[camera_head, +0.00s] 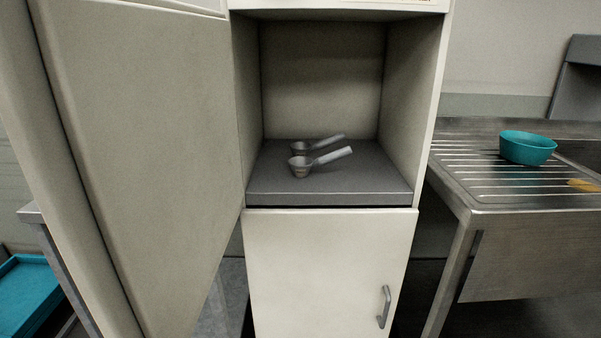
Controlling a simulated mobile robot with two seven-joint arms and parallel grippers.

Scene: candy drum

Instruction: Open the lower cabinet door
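The lower cabinet door (318,265) is cream white and looks closed, set flush below the open upper compartment. Its grey metal handle (384,307) is a short vertical bar near the door's right edge. The door's bottom is cut off by the picture's lower edge. Neither of my grippers shows in the head view.
The upper door (140,150) stands wide open at the left. Two metal scoops (318,161) lie on the grey shelf (330,195). At the right is a steel sink counter (470,190) with a teal bowl (527,147). Teal trays (28,290) are at lower left.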

